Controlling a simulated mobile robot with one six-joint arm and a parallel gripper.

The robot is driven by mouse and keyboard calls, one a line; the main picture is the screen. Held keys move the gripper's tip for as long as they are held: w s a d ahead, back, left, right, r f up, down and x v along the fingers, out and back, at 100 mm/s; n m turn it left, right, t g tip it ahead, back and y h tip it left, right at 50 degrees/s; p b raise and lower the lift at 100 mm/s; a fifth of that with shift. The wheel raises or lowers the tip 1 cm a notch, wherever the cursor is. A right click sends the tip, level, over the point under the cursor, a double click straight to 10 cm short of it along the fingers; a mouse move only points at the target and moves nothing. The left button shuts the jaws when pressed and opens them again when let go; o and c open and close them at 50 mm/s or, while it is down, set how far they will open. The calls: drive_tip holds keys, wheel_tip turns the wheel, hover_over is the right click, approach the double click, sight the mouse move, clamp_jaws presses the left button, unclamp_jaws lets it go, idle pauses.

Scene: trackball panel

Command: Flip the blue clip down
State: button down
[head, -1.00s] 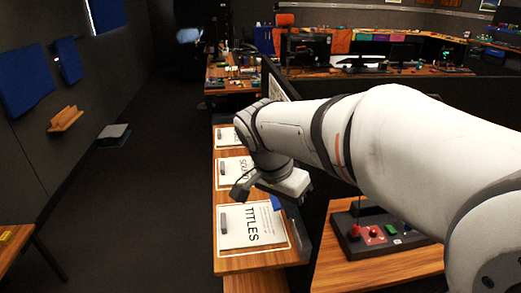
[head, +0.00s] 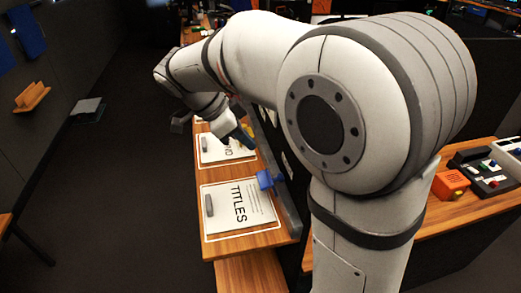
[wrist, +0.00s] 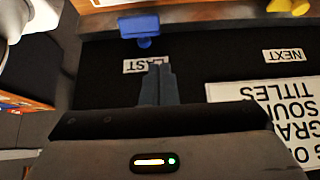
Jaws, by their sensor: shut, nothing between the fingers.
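The blue clip (head: 267,180) sits at the right edge of the TITLES board, against a dark grey rail, in the head view. The wrist view shows it as a wide blue plate with a small tab (wrist: 139,25), at the upper middle. I cannot tell its exact tilt. My gripper (wrist: 159,68) is shut and empty. Its fingertips overlap the LAST label (wrist: 135,66) in the picture and lie short of the blue clip, with a visible gap. In the head view my gripper (head: 244,137) is above the neighbouring board, farther back than the clip.
The TITLES board (head: 238,207) and another board lie on a wooden table (head: 250,241). The wrist view shows a yellow part (wrist: 289,6), a NEXT label (wrist: 283,56) and a white text panel (wrist: 262,105). An orange box (head: 450,184) stands on the right-hand table.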

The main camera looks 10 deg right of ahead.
sight(272, 182)
drive_tip(key=p+x, duration=0.1)
drive_tip(key=x, duration=0.8)
drive_tip(key=shift+d+f, duration=0.1)
